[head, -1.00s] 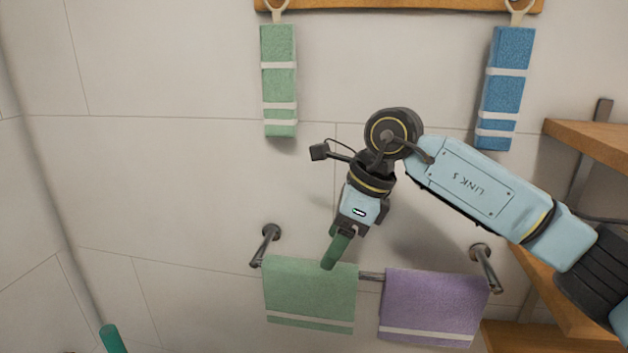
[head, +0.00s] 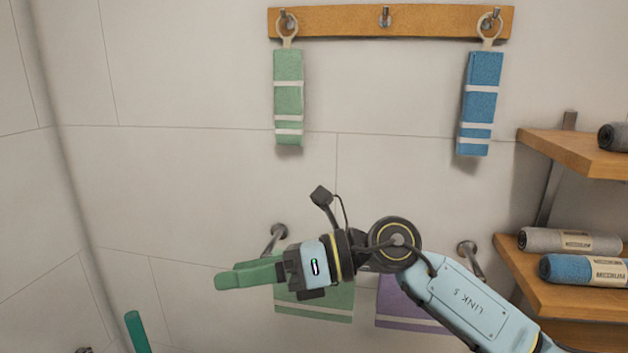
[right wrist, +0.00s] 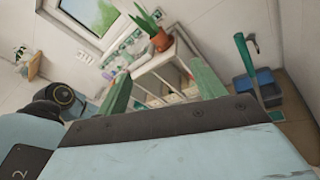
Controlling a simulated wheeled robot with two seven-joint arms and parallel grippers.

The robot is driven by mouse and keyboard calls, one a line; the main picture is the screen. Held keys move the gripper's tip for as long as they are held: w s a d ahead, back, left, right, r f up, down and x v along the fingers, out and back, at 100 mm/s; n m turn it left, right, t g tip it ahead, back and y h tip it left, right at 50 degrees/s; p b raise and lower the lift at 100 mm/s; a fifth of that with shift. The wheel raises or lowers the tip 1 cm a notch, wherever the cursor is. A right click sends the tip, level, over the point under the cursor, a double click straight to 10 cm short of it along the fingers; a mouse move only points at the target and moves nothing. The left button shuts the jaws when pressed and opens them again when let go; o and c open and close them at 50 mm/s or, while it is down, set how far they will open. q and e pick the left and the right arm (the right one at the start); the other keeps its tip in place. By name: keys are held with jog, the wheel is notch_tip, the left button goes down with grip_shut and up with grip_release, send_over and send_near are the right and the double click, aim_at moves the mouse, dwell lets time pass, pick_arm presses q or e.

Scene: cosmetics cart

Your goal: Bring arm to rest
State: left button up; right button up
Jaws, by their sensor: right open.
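My right arm comes in from the lower right of the head view. Its gripper (head: 240,276) has green fingers that point left, in front of the wall and the lower towel bar. In the right wrist view the two green fingers (right wrist: 160,92) stand wide apart with nothing between them. The gripper and forearm partly cover a green towel (head: 318,304) and a purple towel (head: 405,317) on the bar. My left gripper does not show.
A green towel (head: 288,97) and a blue towel (head: 481,103) hang from a wooden hook rail (head: 340,22). Wooden shelves (head: 565,290) with rolled towels stand at the right. In the right wrist view are a white cart (right wrist: 170,75), a potted plant (right wrist: 160,42) and a blue bin (right wrist: 262,88).

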jog(key=w+d+r+m+t, duration=0.15)
jog(key=d+m+t, duration=0.35)
jog(key=m+t, duration=0.6)
jog(key=w+d+r+m+t, duration=0.1)
jog(key=w+d+m+t, duration=0.2)
jog(key=d+m+t, duration=0.7)
jog(key=s+d+f+m+g+h, duration=0.1)
jog(key=d+f+m+h, duration=0.4)
jog(key=f+m+h, duration=0.4)
jog(key=s+d+f+m+g+h, duration=0.15)
jog(key=d+f+m+h, duration=0.25)
jog(key=f+m+h, duration=0.5)
jog(key=s+d+f+m+g+y, duration=0.1)
jog(key=s+d+f+m+g, duration=0.25)
jog(key=s+f+g, duration=0.65)
jog(key=s+d+f+m+g+y, duration=0.1)
jog(key=s+d+f+m+g, duration=0.3)
jog(key=s+f, duration=1)
jog(key=f, duration=0.8)
jog(key=s+f, duration=0.2)
jog(key=f, duration=1)
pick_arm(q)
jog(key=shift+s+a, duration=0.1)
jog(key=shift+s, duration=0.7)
pick_arm(e)
jog(key=s+d+f+g, duration=0.2)
jog(key=s+d+f, duration=0.2)
jog(key=s+f, duration=0.9)
jog(key=s, duration=0.3)
